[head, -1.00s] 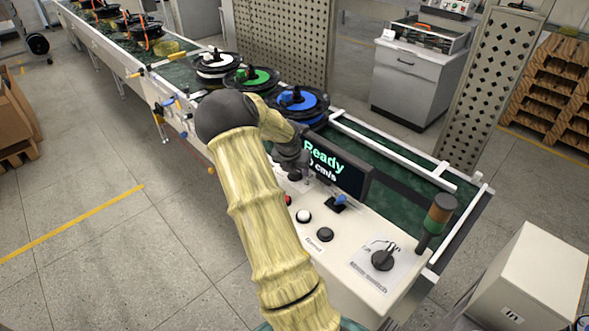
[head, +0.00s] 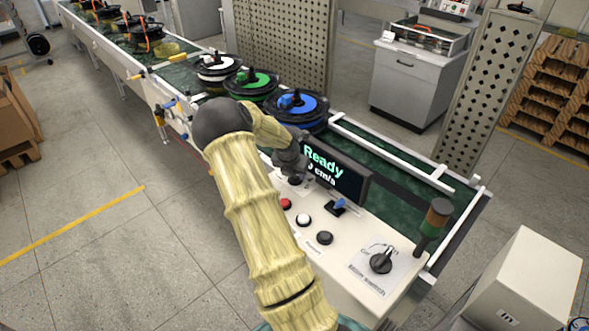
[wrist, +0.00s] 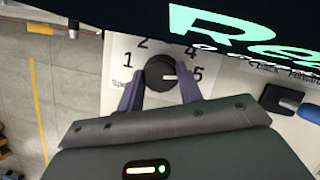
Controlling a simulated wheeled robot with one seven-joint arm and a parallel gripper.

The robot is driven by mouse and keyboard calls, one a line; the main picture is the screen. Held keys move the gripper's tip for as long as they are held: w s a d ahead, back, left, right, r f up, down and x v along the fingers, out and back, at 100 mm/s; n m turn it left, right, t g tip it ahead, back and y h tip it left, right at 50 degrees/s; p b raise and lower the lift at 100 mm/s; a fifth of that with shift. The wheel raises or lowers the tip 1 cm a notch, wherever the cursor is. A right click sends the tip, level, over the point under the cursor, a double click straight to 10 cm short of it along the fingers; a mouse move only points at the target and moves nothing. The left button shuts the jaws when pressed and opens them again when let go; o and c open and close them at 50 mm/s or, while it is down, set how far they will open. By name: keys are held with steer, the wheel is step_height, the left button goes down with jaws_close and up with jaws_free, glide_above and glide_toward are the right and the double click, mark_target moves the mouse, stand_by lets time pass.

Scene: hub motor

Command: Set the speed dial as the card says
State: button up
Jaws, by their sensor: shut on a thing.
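The speed dial (wrist: 160,72) is a round black knob with a white pointer line, on a white plate printed with numbers. In the wrist view, 1, 2, 4 and 5 show around it; the spot between 2 and 4 is hidden by the display's dark edge. The pointer line points right, towards the 5. My gripper (wrist: 160,88) has one finger on each side of the dial and is shut on it. In the head view, my gripper (head: 295,178) is at the panel, left of the display, mostly covered by my arm. I see no card with a readable speed.
The display (head: 335,169) reads "Ready" and stands close beside my gripper. Red (head: 286,204), white (head: 303,220) and black (head: 325,238) buttons, a blue-handled lever (head: 338,206) and a rotary switch (head: 381,262) sit on the panel. Hub motors (head: 297,104) rest on the conveyor behind.

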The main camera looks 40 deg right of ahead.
steer(key=shift+m+p, duration=0.3)
steer(key=shift+p, duration=0.25)
steer(key=o, duration=1)
steer(key=shift+r, duration=0.1)
steer(key=v, duration=1.7)
steer(key=shift+w+a, duration=0.1)
steer(key=shift+a, duration=0.2)
